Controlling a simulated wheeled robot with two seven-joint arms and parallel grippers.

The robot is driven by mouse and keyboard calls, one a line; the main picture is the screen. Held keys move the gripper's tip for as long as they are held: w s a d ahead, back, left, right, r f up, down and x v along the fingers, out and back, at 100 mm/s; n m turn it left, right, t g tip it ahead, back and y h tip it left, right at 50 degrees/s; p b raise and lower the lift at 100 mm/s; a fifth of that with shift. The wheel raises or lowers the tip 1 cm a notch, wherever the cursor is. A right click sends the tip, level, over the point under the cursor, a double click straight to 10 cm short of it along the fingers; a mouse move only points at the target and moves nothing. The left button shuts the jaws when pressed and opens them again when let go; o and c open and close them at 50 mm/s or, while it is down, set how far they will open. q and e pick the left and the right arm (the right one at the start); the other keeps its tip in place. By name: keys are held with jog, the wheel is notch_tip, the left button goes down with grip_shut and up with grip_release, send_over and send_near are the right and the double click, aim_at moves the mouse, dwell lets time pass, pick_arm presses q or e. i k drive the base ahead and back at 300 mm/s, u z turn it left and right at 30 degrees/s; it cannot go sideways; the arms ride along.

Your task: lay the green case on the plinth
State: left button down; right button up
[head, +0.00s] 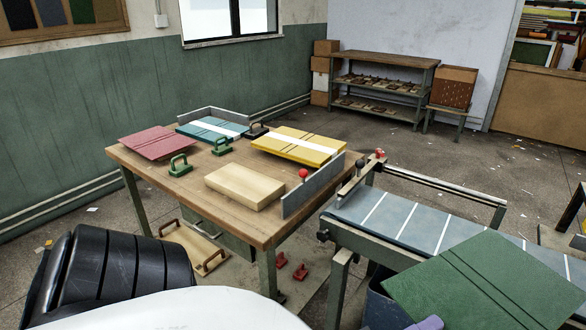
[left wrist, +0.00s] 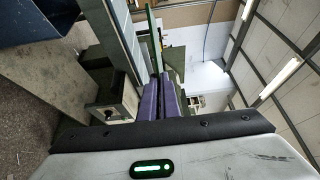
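The green case (head: 490,281) is a flat, open green board with two parallel spine lines. It is at the lower right of the head view, in front of the conveyor, tilted. My left gripper (left wrist: 160,88) has purple fingers closed on the case, which shows edge-on as a thin green strip (left wrist: 153,38) in the left wrist view. In the head view only a little of the purple gripper shows at the bottom edge, under the case. The plinth (head: 245,186) looks like a pale wooden block, bare on top, on the wooden table, left of and apart from the case. My right gripper is out of view.
The table (head: 220,222) also bears a red case (head: 158,142), a blue one (head: 205,129), a yellow one (head: 300,146) and green-handled tools (head: 180,165). A grey upright fence (head: 313,186) with a red knob stands right of the plinth. A conveyor (head: 400,219) adjoins the table.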

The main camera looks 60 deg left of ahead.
aim_at(244, 179)
jog(key=z, duration=1)
jog(key=k, duration=1.75)
jog(key=u, duration=1.5)
jog(key=i, duration=0.5)
jog(key=z, duration=0.05)
